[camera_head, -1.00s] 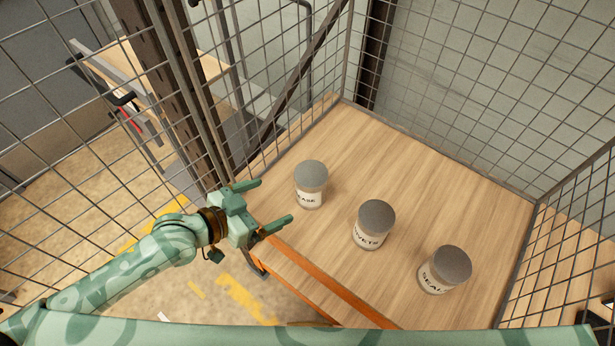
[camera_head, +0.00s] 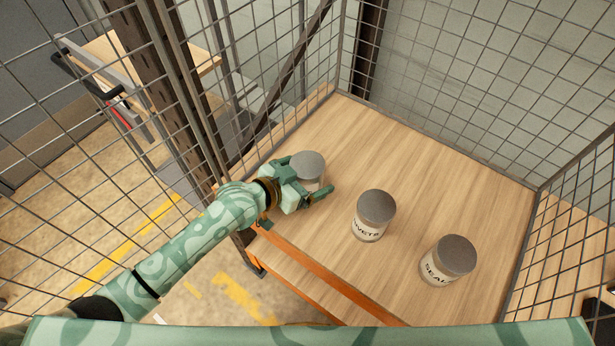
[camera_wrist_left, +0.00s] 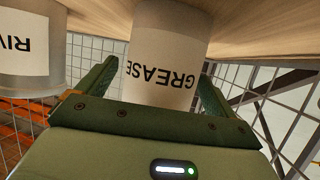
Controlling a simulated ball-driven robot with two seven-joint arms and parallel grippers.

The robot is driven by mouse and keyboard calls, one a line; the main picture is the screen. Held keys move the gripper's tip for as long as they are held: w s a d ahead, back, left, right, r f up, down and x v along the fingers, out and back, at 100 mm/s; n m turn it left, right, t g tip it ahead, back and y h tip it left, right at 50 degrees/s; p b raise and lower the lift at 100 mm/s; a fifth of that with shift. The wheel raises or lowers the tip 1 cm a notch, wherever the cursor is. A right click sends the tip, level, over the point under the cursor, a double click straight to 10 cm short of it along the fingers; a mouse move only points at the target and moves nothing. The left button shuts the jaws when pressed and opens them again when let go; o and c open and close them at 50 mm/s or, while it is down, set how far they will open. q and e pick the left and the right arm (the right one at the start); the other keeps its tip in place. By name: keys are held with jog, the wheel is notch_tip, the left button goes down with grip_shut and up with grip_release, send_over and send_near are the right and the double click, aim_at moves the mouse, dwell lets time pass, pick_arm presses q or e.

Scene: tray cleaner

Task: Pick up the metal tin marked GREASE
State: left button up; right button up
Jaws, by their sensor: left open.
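The GREASE tin (camera_head: 308,165) stands upright on the wooden table at the left of the row, with a grey lid. In the left wrist view the tin (camera_wrist_left: 168,50) appears upside down, its GREASE label facing the camera. My left gripper (camera_head: 307,179) is open at table height, its fingers on either side of the tin. In the left wrist view the left gripper (camera_wrist_left: 158,85) has the tin between its fingers, with a gap visible on the left; contact on the right is unclear. The tin's lower part is hidden by the gripper in the head view. My right gripper is not in view.
A second tin (camera_head: 374,216), its label partly readable, stands to the right, and a tin marked SEAL (camera_head: 447,260) stands further right. The wooden table (camera_head: 430,160) is clear behind them. Wire mesh (camera_head: 470,80) encloses the back and sides; an orange strip (camera_head: 322,277) runs along the front edge.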

pick_arm(q)
jog(key=c, duration=1.3)
jog(key=shift+r, duration=0.15)
